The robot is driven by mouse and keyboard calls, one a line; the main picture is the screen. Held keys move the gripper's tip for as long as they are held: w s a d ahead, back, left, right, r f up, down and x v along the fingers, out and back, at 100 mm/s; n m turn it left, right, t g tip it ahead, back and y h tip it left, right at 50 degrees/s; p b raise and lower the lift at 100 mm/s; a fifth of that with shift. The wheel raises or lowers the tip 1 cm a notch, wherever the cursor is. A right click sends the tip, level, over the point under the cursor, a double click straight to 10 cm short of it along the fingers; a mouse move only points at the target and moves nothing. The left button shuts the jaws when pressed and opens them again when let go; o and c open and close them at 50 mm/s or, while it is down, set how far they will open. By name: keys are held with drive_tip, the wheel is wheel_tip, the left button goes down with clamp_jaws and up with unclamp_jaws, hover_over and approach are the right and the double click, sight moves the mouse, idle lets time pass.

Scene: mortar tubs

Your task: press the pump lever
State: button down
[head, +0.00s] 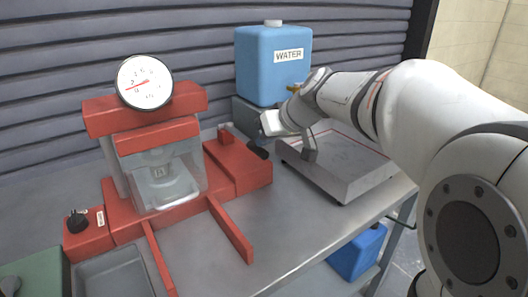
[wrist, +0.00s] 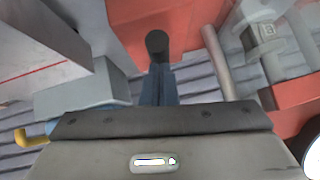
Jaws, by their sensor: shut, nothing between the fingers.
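The pump lever (head: 258,149) is a short dark handle at the right end of the red pump block (head: 238,165), beside the press. In the wrist view the lever's round black end (wrist: 158,43) shows straight ahead of my gripper (wrist: 158,72). My gripper's fingers are shut together and empty. Their tips appear close below the lever's end in that picture; I cannot tell whether they touch. In the head view my gripper (head: 272,123) is just above and right of the lever, and its fingertips are hard to make out.
The red press (head: 110,215) with a clear guard and round gauge (head: 144,82) stands left. A blue water tank (head: 272,62) is behind my gripper. A grey tray-like unit (head: 345,185) with an upright block stands close on the right.

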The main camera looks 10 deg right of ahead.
sight(267, 155)
wheel_tip(267, 155, down, 2)
drive_tip(key=shift+s+f+b, duration=0.1)
drive_tip(key=shift+b, duration=0.95)
drive_tip(key=shift+s+d+f+b, duration=0.15)
drive_tip(key=shift+f+b, duration=0.5)
drive_tip(key=shift+b, duration=0.55)
drive_tip(key=shift+s+f, duration=0.1)
drive_tip(key=shift+f, duration=0.25)
drive_tip(key=w+r+p+v, duration=0.1)
drive_tip(key=v, duration=0.6)
drive_tip(key=p+v, duration=0.2)
drive_tip(key=v, duration=0.5)
drive_tip(key=shift+w+a+r+t, duration=0.3)
drive_tip(key=shift+w+a+r, duration=0.05)
drive_tip(key=shift+w, duration=0.05)
